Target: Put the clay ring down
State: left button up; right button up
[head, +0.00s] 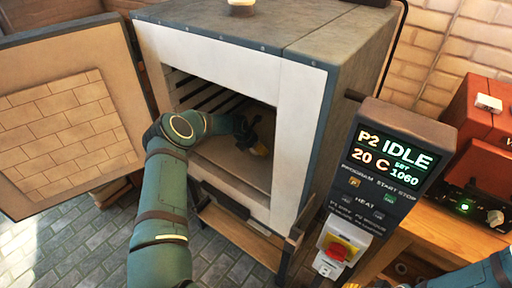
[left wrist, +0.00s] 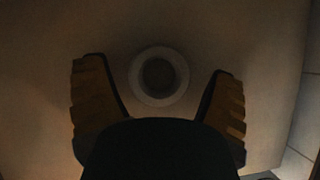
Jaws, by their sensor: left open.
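My left arm reaches through the open front of the kiln (head: 314,150). The pale clay ring (left wrist: 158,99) lies against a plain surface in the dim light, centred in the gap between the fingers, with clear space on both sides. I cannot make out the ring in the head view. Only part of my right arm shows at the lower right; its gripper is out of view.
The kiln door (head: 60,120) with its brick lining stands open at the left. A control box (head: 392,165) reading IDLE, 20 C, stands right of the opening. A wooden table (head: 440,225) with red equipment (head: 478,118) is at the right.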

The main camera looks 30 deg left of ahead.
pick_arm(q)
jog(key=shift+r, duration=0.2)
jog(key=p+v, duration=0.1)
jog(key=v, duration=1)
jog(key=shift+s+r+p, duration=0.25)
jog(key=shift+r+p, duration=0.05)
jog(key=shift+r, duration=0.05)
jog(key=shift+a, duration=0.1)
